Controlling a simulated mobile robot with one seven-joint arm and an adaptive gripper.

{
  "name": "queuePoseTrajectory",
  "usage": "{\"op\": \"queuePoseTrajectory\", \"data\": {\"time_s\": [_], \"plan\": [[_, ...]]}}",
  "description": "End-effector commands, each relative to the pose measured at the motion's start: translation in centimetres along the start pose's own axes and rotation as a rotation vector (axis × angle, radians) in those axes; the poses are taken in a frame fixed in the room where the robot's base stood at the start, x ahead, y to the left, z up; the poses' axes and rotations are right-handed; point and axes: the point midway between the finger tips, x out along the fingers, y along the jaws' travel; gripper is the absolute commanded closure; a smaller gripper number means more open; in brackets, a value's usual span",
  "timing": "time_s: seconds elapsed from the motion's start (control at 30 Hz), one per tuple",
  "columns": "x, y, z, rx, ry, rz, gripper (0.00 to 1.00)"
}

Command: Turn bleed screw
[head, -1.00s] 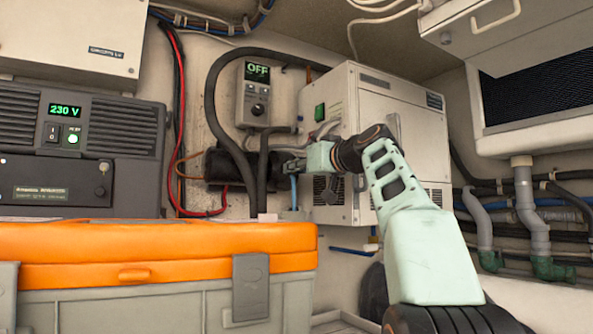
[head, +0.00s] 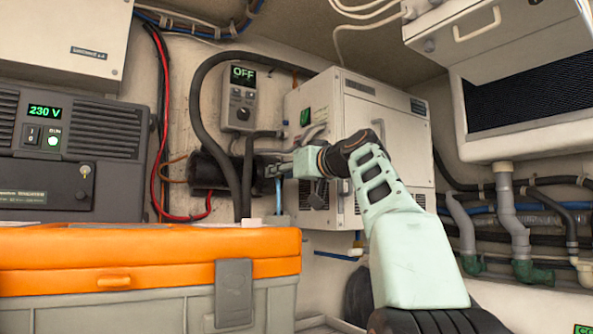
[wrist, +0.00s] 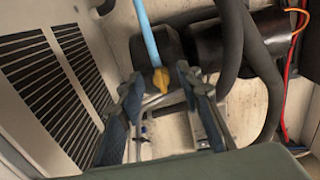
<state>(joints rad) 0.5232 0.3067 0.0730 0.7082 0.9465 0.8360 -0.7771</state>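In the wrist view a small yellow fitting (wrist: 159,80), possibly the bleed screw, sits at the end of a light-blue hose (wrist: 147,32), in front of a dark cylindrical body (wrist: 157,48). My gripper (wrist: 158,90) is open, with one finger on each side of the yellow fitting in the picture. I cannot tell whether either finger touches it. In the head view my gripper (head: 283,168) is at the right end of the black cylinder (head: 212,173). The blue hose (head: 278,196) hangs just below it. The fitting cannot be made out there.
A white cabinet (head: 390,125) stands close behind my arm. A controller reading OFF (head: 239,100) is on the wall above the cylinder. Thick black hoses (head: 197,95) run beside it. An orange-lidded case (head: 130,255) fills the front left.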

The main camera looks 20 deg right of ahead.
Motion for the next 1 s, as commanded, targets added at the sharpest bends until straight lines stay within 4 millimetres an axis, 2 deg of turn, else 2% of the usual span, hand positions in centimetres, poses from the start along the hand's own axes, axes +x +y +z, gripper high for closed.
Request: {"op": "queuePoseTrajectory", "data": {"time_s": [0.17,0.6,0.8,1.0], "plan": [[-2.2,0.0,-0.1,-0.001,0.002,0.003,0.67],[-9.7,0.0,-0.1,0.0,0.002,0.003,0.67],[-11.2,0.0,0.0,-0.001,0.001,0.001,0.67],[-11.4,0.0,0.0,-0.001,0.001,0.0,0.67]]}}
